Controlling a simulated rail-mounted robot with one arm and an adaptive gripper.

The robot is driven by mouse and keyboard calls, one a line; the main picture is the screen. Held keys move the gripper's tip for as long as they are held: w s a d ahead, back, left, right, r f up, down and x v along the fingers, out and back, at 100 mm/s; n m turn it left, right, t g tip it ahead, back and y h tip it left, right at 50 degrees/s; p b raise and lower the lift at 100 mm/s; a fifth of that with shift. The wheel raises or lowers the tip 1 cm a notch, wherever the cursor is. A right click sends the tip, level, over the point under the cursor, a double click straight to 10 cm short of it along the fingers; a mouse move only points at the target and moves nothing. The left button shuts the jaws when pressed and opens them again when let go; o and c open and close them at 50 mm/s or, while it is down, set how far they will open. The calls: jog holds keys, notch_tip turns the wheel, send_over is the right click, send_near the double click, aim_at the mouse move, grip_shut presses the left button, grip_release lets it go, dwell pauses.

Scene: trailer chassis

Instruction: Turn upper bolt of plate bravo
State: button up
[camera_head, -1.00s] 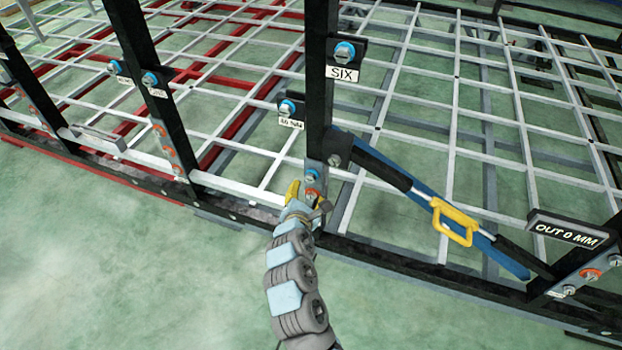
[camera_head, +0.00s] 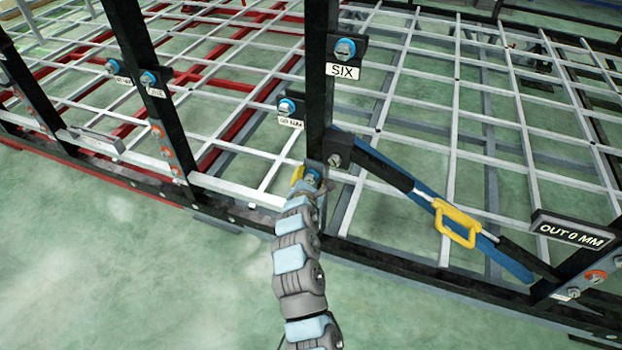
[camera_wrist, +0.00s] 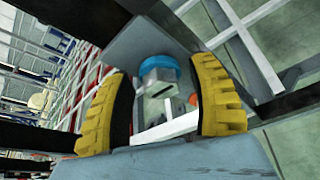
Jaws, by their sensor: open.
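A bolt with a blue ring (camera_head: 312,175) sits on a small grey plate (camera_head: 313,164) low on the middle black post. I cannot read a name on this plate. My gripper (camera_head: 307,180) is at this bolt, and the arm hides the plate's lower part. In the wrist view, the blue-ringed bolt (camera_wrist: 157,78) stands between my two yellow ribbed fingers (camera_wrist: 160,72). The fingers are open, one on each side, with gaps between them and the bolt head. The grey plate (camera_wrist: 130,45) shows behind it.
A blue strut with a yellow handle (camera_head: 456,222) slopes down to the right from the post. A "SIX" bolt (camera_head: 345,49) and another labelled bolt (camera_head: 287,106) sit higher. A black rail (camera_head: 430,262) runs along the bottom. The green floor in front is clear.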

grip_shut()
jog(key=shift+s+p, duration=0.1)
jog(key=shift+p, duration=0.35)
